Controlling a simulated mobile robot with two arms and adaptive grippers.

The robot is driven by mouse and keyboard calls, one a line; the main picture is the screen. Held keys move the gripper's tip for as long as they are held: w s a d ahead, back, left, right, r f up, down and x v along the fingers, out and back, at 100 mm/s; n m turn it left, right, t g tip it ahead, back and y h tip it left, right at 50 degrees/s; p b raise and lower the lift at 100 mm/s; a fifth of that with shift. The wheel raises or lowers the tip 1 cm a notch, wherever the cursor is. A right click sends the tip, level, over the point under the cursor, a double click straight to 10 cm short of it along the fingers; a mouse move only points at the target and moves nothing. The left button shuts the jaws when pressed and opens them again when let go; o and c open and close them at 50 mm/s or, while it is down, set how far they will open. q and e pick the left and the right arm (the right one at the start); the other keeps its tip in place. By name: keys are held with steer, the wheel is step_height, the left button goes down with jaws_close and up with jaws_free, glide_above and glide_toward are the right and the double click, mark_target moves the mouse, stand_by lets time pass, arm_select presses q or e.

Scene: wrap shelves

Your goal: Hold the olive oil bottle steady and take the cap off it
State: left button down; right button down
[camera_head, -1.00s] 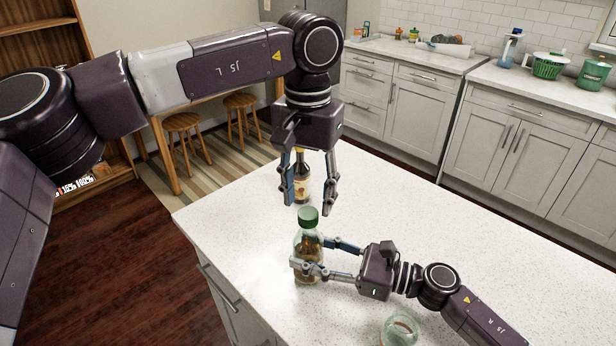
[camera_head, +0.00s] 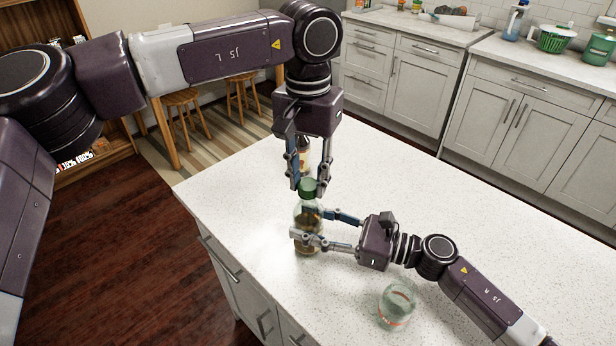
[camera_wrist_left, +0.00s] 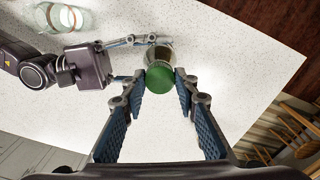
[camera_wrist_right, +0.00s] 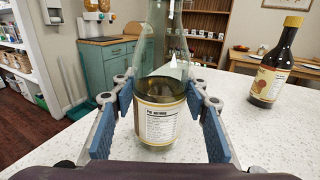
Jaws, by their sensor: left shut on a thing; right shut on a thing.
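The olive oil bottle (camera_head: 308,218) stands upright on the white island counter with its green cap (camera_head: 308,187) on top. My right gripper (camera_head: 299,222) is shut around the bottle's body from the right; the right wrist view shows the labelled bottle (camera_wrist_right: 160,118) between its fingers. My left gripper (camera_head: 308,186) points down from above and is shut on the green cap. In the left wrist view the cap (camera_wrist_left: 160,78) sits between the fingertips, with part of the bottle showing beyond it.
A dark sauce bottle (camera_wrist_right: 273,65) stands behind the olive oil bottle on the counter (camera_head: 450,230). An empty glass jar (camera_head: 397,303) stands near my right forearm. The counter's left edge is close to the bottle. The right side of the counter is clear.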

arm_select(q)
steer(key=n, duration=1.3)
steer(key=shift+n, duration=0.3)
steer(key=n, duration=0.3)
steer(key=shift+r, duration=0.1)
steer(key=n, duration=1.8)
steer(key=shift+r+n, duration=0.1)
steer(key=shift+n, duration=0.2)
steer(key=n, duration=0.6)
steer(key=shift+d+n, duration=0.1)
steer(key=shift+n, duration=0.3)
steer(key=n, duration=0.6)
steer(key=shift+n, duration=0.4)
steer(key=n, duration=0.5)
